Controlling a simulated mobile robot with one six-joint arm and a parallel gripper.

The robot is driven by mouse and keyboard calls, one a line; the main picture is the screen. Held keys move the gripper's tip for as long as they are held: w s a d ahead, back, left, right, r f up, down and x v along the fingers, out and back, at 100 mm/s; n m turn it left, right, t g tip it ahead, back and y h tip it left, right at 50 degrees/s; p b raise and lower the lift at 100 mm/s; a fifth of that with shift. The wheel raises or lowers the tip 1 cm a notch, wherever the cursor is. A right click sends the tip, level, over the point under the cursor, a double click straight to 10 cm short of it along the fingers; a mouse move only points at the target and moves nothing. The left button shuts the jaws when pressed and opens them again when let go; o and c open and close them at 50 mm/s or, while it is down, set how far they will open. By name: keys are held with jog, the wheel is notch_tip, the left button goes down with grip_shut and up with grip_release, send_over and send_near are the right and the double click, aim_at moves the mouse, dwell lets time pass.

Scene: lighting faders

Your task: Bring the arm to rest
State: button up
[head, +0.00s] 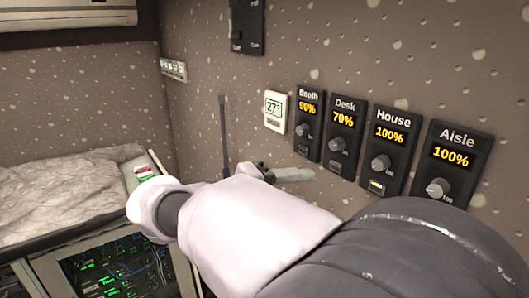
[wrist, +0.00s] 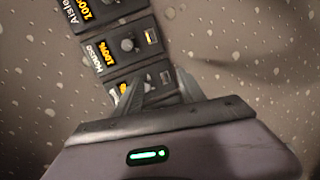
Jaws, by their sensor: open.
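My gripper (wrist: 162,88) is open and empty, with its fingers in front of the fader panels in the wrist view. In the head view my gripper (head: 275,173) is below and left of the Desk panel, partly hidden by my white arm. Four black panels with knobs are on the wall: Booth (head: 308,124) reads 90%, Desk (head: 345,135) 70%, House (head: 389,149) 100% and Aisle (head: 456,163) 100%. The wrist view shows House (wrist: 125,46) and part of Aisle (wrist: 97,10); the fingers partly cover the panel below House. I cannot tell whether the fingers touch anything.
A small thermostat (head: 275,111) reading 27° is left of Booth. A black wall box (head: 247,27) is above it. A bed-like surface (head: 60,190) is at the left, above a rack with green lights (head: 115,272). The speckled wall between is mostly clear.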

jog(key=s+d+f+m+g+y+b, duration=0.2)
jog(key=s+d+f+g+y+b, duration=0.3)
jog(key=s+d+f, duration=0.65)
jog(key=s+a+f+m+t+y+b, duration=0.1)
jog(key=s+a+f+m+y+b, duration=0.2)
jog(key=s+f+y, duration=0.2)
jog(key=s+a+f+m+t+y+b, duration=0.1)
jog(key=s+a+f+m+y+b, duration=0.2)
jog(key=f, duration=0.7)
jog(key=s+m+y, duration=0.1)
jog(key=s+y, duration=0.1)
jog(key=shift+a+t+y+b, duration=0.3)
jog(key=shift+a, duration=0.1)
